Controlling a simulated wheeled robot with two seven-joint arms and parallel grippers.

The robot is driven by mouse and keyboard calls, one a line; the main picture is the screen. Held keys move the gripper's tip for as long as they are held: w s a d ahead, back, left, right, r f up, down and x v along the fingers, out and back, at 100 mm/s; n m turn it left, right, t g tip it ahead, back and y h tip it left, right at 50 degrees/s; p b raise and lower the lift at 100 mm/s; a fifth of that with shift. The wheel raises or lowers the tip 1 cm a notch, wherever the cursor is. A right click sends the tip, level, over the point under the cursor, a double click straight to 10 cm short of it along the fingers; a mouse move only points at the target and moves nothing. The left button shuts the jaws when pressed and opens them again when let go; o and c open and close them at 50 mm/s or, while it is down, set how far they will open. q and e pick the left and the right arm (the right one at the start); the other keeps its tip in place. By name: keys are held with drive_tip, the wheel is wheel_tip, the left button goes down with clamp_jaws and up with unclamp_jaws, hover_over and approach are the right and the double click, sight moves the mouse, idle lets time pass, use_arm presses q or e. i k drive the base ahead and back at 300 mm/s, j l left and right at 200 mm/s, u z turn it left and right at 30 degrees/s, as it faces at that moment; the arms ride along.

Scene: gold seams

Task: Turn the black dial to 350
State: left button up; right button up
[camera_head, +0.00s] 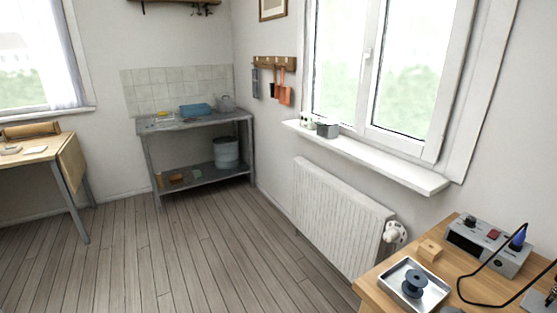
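A grey soldering station (490,246) stands on the wooden workbench (380,289) at the lower right. Its sloped face has a dark window, a red switch (493,235) and a small black knob (469,221) near its top left, which looks like the black dial. The dial's pointer and any numbers are too small to read. A blue-ended plug or handle (518,239) with a black cable is at the station's right side. Neither of my grippers shows in the head view.
On the bench, a metal tray (436,299) holds a dark spool (415,283); a small wooden block (429,250) stands behind it. The black cable loops across the bench's right side. A radiator (338,215) with a white valve stands left of the bench. The floor left of it is clear.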

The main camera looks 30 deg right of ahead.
sight(470, 222)
drive_tip(key=i+z, duration=0.45)
drive_tip(key=i+j+z, duration=0.4)
drive_tip(key=i, duration=0.25)
drive_tip(key=i+z, duration=0.15)
drive_tip(key=z, duration=0.3)
drive_tip(key=i+j+z, duration=0.1)
drive_tip(key=z, duration=0.4)
drive_tip(key=i+j+z, duration=0.15)
drive_tip(key=z, duration=0.3)
drive_tip(key=i+j+z, duration=0.15)
drive_tip(key=z, duration=0.3)
drive_tip(key=i+j+z, duration=0.1)
drive_tip(key=z, duration=0.35)
drive_tip(key=k+j, duration=0.05)
drive_tip(key=j, duration=0.05)
